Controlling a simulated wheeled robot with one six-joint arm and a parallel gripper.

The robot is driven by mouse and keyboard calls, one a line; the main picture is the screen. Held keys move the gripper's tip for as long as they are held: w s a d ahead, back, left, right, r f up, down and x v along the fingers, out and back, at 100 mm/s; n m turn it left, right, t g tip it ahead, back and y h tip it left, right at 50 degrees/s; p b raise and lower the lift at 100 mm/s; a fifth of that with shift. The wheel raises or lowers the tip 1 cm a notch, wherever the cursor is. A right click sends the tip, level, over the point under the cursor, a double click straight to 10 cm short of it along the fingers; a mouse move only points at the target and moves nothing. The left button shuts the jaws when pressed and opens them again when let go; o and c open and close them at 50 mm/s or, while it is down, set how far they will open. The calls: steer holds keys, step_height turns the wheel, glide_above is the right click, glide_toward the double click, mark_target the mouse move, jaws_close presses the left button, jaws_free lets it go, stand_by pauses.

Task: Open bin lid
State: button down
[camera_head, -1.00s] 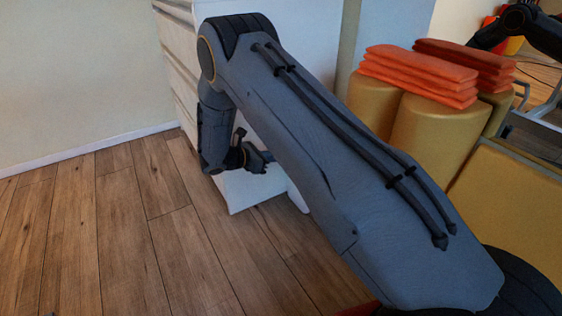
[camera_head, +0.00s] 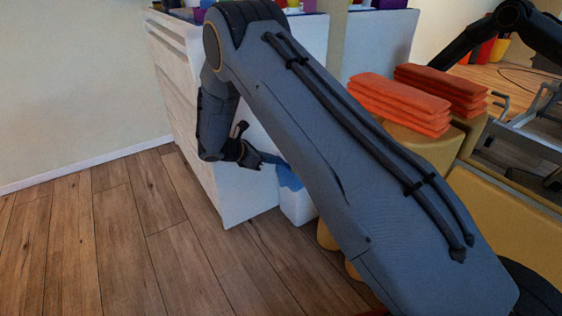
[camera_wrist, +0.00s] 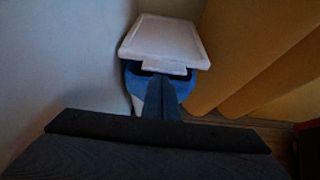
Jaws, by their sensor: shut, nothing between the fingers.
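The white bin (camera_head: 298,207) stands on the floor beside the white cabinet, partly hidden behind my arm. Blue material (camera_head: 288,178) shows at its top. In the wrist view the bin's white lid (camera_wrist: 165,42) has a small tab at its near edge. Blue material (camera_wrist: 134,80) and a dark gap show just below the lid; I cannot tell how far the lid is raised. My gripper (camera_wrist: 160,84) is shut and empty, its fingertips at the near side of the bin, just below the tab. I cannot tell whether they touch it. My gripper (camera_head: 276,160) also shows in the head view.
The white cabinet (camera_head: 245,195) stands close on the bin's left. Yellow padded rolls (camera_head: 420,146) carrying orange folded towels (camera_head: 400,105) stand on the right. Bare wooden floor (camera_head: 110,235) lies open at the left.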

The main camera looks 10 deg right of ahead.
steer(key=d+r+y+p, duration=0.1)
steer(key=r+p, duration=0.1)
steer(key=r+y+p, duration=0.1)
steer(key=r+p, duration=0.1)
steer(key=r, duration=0.1)
steer(key=d+r+g+y+p, duration=0.1)
steer(key=r+p, duration=0.1)
steer(key=shift+w+d+r+p, duration=0.3)
steer(key=shift+w+r+p, duration=0.05)
steer(key=shift+w+p, duration=0.05)
steer(key=w+d+r+g+y+p, duration=0.1)
steer(key=w+d+r+y+p, duration=0.2)
steer(key=d+r, duration=0.3)
steer(key=w+d+r+g+y+p, duration=0.1)
steer(key=w+d+r+y+p, duration=0.2)
steer(key=d+r, duration=0.4)
steer(key=shift+w+d+p, duration=0.3)
steer(key=shift+w+d, duration=0.05)
steer(key=shift+d, duration=1.45)
